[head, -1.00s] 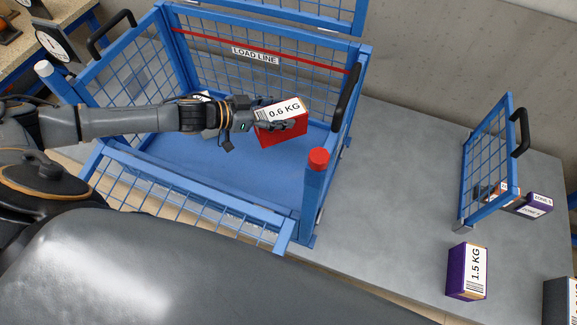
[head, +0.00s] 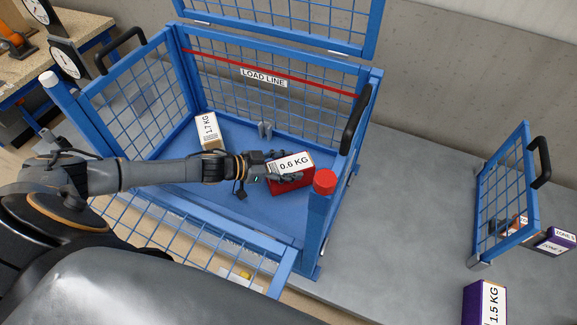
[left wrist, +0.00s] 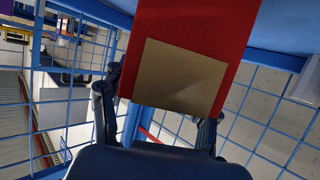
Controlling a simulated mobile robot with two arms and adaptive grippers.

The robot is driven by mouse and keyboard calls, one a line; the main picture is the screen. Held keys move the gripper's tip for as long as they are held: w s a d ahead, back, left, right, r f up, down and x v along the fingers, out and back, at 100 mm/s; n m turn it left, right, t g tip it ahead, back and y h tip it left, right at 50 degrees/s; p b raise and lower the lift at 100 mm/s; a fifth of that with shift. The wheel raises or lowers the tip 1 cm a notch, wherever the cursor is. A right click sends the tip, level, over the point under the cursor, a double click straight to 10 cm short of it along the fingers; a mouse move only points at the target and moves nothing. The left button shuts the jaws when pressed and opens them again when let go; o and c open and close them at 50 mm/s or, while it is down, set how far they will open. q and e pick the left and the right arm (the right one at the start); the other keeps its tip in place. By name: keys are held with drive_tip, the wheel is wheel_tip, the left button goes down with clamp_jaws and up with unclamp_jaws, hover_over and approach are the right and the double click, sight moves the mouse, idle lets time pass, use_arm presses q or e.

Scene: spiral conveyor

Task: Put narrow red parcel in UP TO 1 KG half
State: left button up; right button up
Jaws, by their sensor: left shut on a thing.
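The narrow red parcel (head: 291,186), with a white label reading 0.6 KG, is held by my left gripper (head: 283,173) inside the blue mesh cage (head: 190,41), near its right side. In the left wrist view the red parcel (left wrist: 195,45) shows its brown end between the two fingers of my left gripper (left wrist: 160,100). Whether the parcel touches the blue floor cannot be told. No UP TO 1 KG marking can be read. My right gripper is not in view.
A parcel marked 1.7 KG (head: 208,132) stands at the cage's back left. A small grey upright piece (head: 265,130) is at the back middle of the floor. The red-capped post (head: 324,183) is close right of the held parcel. A purple 1.5 KG parcel (head: 484,304) lies outside on the grey table.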

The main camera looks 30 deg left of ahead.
sight(268, 166)
use_arm(q)
drive_tip(key=shift+f, duration=0.1)
drive_tip(key=shift+f, duration=0.1)
drive_tip(key=o, duration=1.8)
drive_tip(key=shift+c, duration=0.2)
drive_tip(key=p+v, duration=0.4)
drive_tip(key=v, duration=0.2)
drive_tip(key=shift+s+a+r, duration=0.1)
drive_tip(key=shift+s+r, duration=0.1)
drive_tip(key=shift+r, duration=0.1)
drive_tip(key=shift+s+a+r, duration=0.1)
drive_tip(key=shift+s+a, duration=0.25)
drive_tip(key=shift+a, duration=0.05)
